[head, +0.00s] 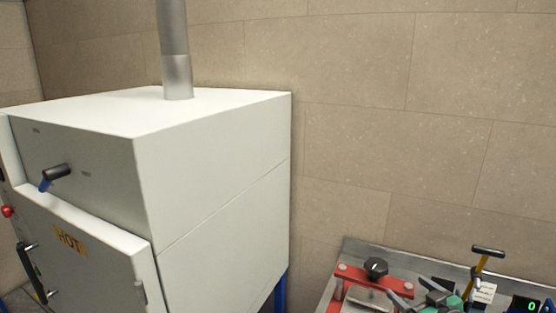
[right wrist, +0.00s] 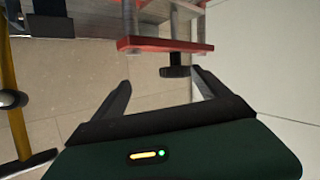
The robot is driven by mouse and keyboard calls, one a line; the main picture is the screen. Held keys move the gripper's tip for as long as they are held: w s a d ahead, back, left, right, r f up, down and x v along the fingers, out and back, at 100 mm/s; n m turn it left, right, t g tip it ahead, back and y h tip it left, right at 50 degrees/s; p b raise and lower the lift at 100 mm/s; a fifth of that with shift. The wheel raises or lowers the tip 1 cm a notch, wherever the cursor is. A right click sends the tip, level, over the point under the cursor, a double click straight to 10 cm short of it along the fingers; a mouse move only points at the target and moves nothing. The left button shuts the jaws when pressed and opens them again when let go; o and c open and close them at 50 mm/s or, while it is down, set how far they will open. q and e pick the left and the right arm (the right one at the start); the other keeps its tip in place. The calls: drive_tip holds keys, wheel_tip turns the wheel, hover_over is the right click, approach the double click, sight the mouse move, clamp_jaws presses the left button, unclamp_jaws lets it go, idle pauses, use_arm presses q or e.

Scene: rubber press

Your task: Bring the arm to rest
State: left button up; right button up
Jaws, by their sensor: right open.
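My right gripper (head: 420,291) shows at the bottom right of the head view, dark with a green body, partly cut off by the frame. In the right wrist view its two dark fingers (right wrist: 163,88) are spread wide, with nothing held between them. Beyond the fingertips is a black knob (right wrist: 175,72) under a red bar (right wrist: 165,45); this view appears upside down. In the head view the black knob (head: 376,267) sits on the red press frame (head: 350,274), left of the gripper. My left gripper is in neither view.
A metal bench (head: 365,250) holds a yellow T-handled tool (head: 483,265) and a digital display (head: 530,306) right of the gripper.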

drive_tip(key=s+a+f+m+g, duration=0.1)
drive_tip(key=s+a+f+g, duration=0.3)
drive_tip(key=s+a, duration=0.3)
drive_tip(key=s+a+f+m+g+h, duration=0.1)
drive_tip(key=s+a+f+g, duration=0.3)
drive_tip(key=s+a, duration=0.3)
drive_tip(key=s+a+f+m+g, duration=0.1)
drive_tip(key=s+a+f+g, duration=0.2)
drive_tip(key=s+a, duration=0.4)
drive_tip(key=s+f, duration=0.1)
drive_tip(key=s, duration=0.4)
drive_tip(key=shift+s+g+h, duration=0.3)
drive_tip(key=shift+g+h, duration=0.1)
drive_tip(key=shift+a+r, duration=0.15)
drive_tip(key=shift+a, duration=0.15)
drive_tip(key=shift+d, duration=0.15)
